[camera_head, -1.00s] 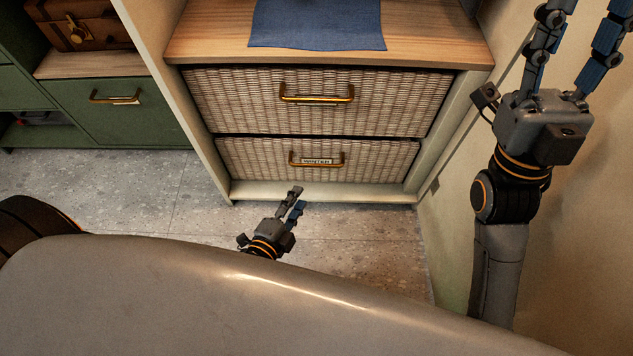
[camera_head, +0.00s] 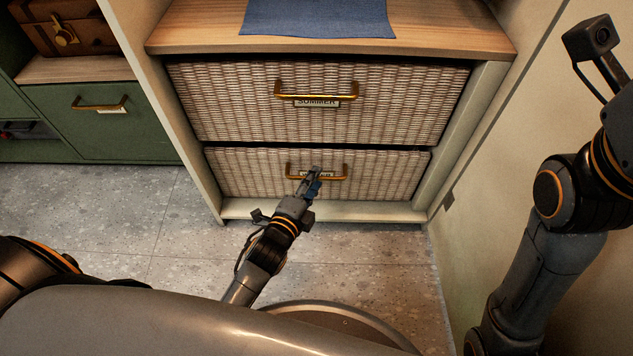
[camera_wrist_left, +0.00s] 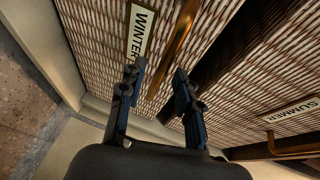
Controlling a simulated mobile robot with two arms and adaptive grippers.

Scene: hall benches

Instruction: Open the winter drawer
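The winter drawer (camera_head: 245,175) is the lower of two woven-front drawers and looks shut. Its brass handle (camera_head: 343,173) is partly hidden by my left gripper (camera_head: 313,177), which reaches up to it from below. In the left wrist view, the WINTER label (camera_wrist_left: 141,33) and the brass handle (camera_wrist_left: 180,38) show clearly. There the fingers (camera_wrist_left: 158,72) are spread, with the handle's bar seen between them. I cannot tell whether they touch it. My right arm is at the right, its fingers out of the picture.
The summer drawer (camera_head: 225,100) above is shut, with its own brass handle (camera_head: 315,97). A blue cloth (camera_head: 320,18) lies on the wooden top. A green cabinet (camera_head: 125,130) stands to the left. A wall (camera_head: 500,165) is close on the right. The stone floor (camera_head: 110,225) in front is clear.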

